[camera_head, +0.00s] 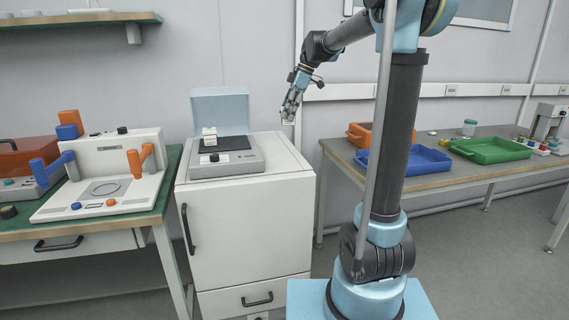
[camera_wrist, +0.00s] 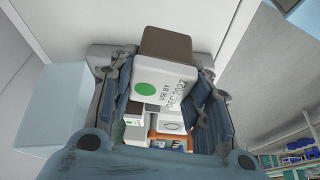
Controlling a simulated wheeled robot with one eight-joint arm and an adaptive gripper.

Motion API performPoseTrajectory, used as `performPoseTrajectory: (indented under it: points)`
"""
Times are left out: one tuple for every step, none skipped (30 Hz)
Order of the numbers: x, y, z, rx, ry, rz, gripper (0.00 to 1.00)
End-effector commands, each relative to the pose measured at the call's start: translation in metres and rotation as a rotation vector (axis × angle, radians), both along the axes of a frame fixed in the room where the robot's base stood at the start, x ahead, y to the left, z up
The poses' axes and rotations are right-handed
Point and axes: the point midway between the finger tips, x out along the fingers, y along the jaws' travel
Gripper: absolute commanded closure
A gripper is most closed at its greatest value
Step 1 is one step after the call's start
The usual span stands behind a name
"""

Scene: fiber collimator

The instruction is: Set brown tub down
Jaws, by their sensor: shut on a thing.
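The brown tub (camera_wrist: 163,76) fills the middle of the wrist view. It has a brown end, a white body, a green dot and the print "USE BY DEC 2027". My gripper (camera_wrist: 165,100) has its blue fingers on either side of the tub and is shut on it. I cannot make out the tub clearly in the head view.
A white cabinet (camera_head: 249,225) bears a grey device (camera_head: 238,162) with an open lid and a small white box (camera_head: 209,136) on it. The right table (camera_head: 473,177) holds a blue tray (camera_head: 425,159), a green tray (camera_head: 490,150) and an orange bin (camera_head: 360,134). A white machine (camera_head: 105,190) stands at left.

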Motion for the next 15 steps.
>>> performPoseTrajectory:
  points:
    - [-0.007, 0.003, -0.011, 0.0, 0.0, 0.041, 0.82]
    - [-0.011, 0.004, -0.016, 0.0, 0.0, 0.067, 0.82]
    - [-0.017, 0.006, -0.023, 0.001, 0.001, 0.099, 0.82]
    - [-0.02, 0.007, -0.027, 0.001, 0.002, 0.12, 0.82]
    - [-0.023, 0.008, -0.031, 0.001, 0.001, 0.138, 0.82]
    - [-0.026, 0.009, -0.037, 0.002, 0.001, 0.156, 0.82]
    - [-0.028, 0.009, -0.041, 0.002, 0.001, 0.166, 0.82]
    - [-0.029, 0.009, -0.046, 0.002, 0.001, 0.173, 0.82]
    - [-0.03, 0.009, -0.052, 0.002, 0.001, 0.178, 0.82]
    - [-0.03, 0.009, -0.057, 0.003, 0.001, 0.179, 0.82]
    - [-0.03, 0.009, -0.062, 0.003, 0.001, 0.179, 0.82]
    - [-0.03, 0.009, -0.069, 0.002, 0.001, 0.179, 0.82]
    - [-0.03, 0.009, -0.074, 0.002, 0.001, 0.178, 0.82]
    - [-0.03, 0.009, -0.078, 0.002, 0.001, 0.178, 0.82]
    - [-0.029, 0.009, -0.084, 0.002, 0.001, 0.178, 0.82]
